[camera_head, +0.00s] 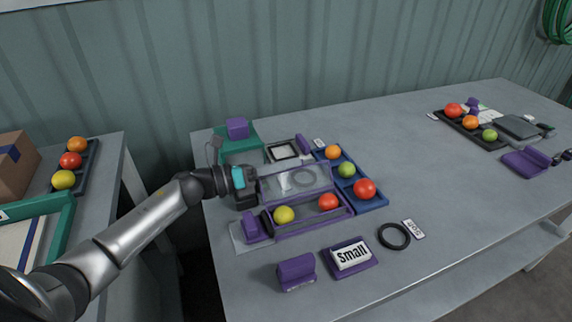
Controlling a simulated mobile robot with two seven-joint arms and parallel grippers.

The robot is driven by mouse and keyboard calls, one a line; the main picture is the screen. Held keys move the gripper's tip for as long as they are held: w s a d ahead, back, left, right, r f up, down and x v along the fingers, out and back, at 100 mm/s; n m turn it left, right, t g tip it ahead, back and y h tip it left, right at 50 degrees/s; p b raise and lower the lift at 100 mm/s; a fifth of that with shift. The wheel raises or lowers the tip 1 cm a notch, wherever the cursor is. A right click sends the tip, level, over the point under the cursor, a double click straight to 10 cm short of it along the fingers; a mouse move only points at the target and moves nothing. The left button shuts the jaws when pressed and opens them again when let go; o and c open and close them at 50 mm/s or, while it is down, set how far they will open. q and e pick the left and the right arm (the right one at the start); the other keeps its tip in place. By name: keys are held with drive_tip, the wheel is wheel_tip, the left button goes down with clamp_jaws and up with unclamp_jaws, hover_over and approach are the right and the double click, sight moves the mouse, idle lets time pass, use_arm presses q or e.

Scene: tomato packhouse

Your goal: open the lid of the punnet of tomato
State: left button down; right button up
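The punnet (312,226) is a purple-rimmed clear box near the table's front left, with a yellow tomato (284,215) and a red tomato (328,202) inside. Its clear lid (296,181) appears raised along the punnet's back side, tilted up, with the tomatoes uncovered. My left gripper (246,187) is at the lid's left end, its teal and black fingers touching or very close to it. I cannot tell whether the fingers are shut on the lid.
A blue tray (372,204) with several tomatoes stands right behind the punnet. A green holder (240,142) with a purple block is behind my gripper. In front lie a "small" sign (350,257), a purple block (296,271) and a black ring (394,236). The table's middle right is clear.

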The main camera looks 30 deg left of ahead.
use_arm(q)
drive_tip(key=c, duration=1)
unclamp_jaws()
drive_tip(key=shift+c, duration=0.2)
use_arm(e)
drive_tip(key=shift+s+d, duration=0.1)
use_arm(q)
drive_tip(key=p+v, duration=0.1)
drive_tip(key=v, duration=1.3)
drive_tip(key=shift+s+a, duration=0.45)
drive_tip(key=shift+s, duration=0.05)
use_arm(e)
drive_tip(key=shift+s+a+r, duration=0.5)
drive_tip(key=shift+s, duration=0.15)
